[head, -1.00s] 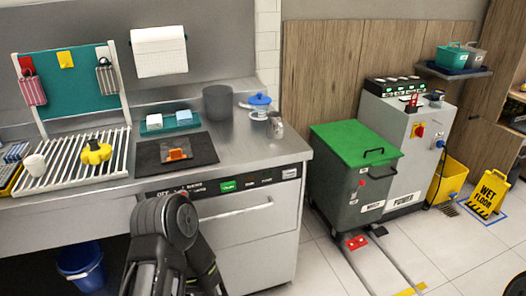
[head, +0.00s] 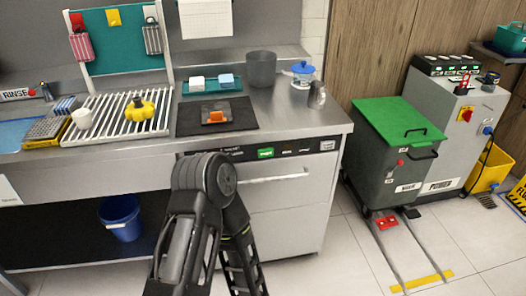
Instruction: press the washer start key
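The washer (head: 275,205) is a grey front-loading unit under the steel counter, with a horizontal handle on its door. A dark control strip runs along its top edge. On the strip, a lit green key (head: 266,153) shows, with smaller dark labelled marks to its right and a white label at the right end. The lettering is too small to read. No gripper fingers show in the head view.
The counter holds a dark mat with an orange item (head: 215,116), a grey pot (head: 261,69), a blue-lidded jar (head: 302,73) and a rack with a yellow object (head: 139,108). A blue bucket (head: 121,218) stands below left. A green-lidded bin (head: 393,150) stands right of the washer; tiled floor lies between.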

